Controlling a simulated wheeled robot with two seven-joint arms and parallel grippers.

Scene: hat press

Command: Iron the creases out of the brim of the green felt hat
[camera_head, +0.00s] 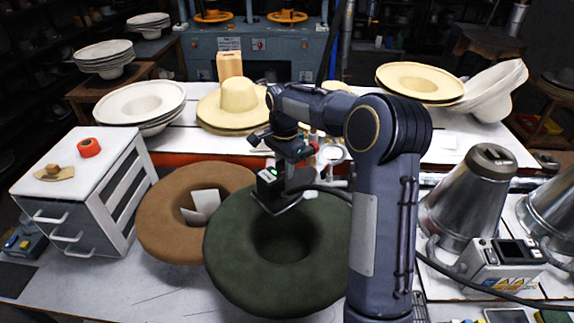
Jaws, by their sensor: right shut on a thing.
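The green felt hat (230,250) lies brim-up on the worktable in the middle, its round crown opening facing up. My right arm reaches over it from the right. My right gripper (275,182) is shut on a small dark iron (288,206), whose cord runs off to the right. The iron is over the rear part of the brim, behind the crown opening; I cannot tell whether its sole touches the felt. The arm covers the hat's right edge. Creases in the brim are not clear at this size. My left gripper is not in view.
A brown hat (160,220) with a white card in it lies left of the green one. A white drawer unit (75,190) stands further left. Metal cones (470,200) and a control box (500,264) stand at right. Pale hats line the white bench behind.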

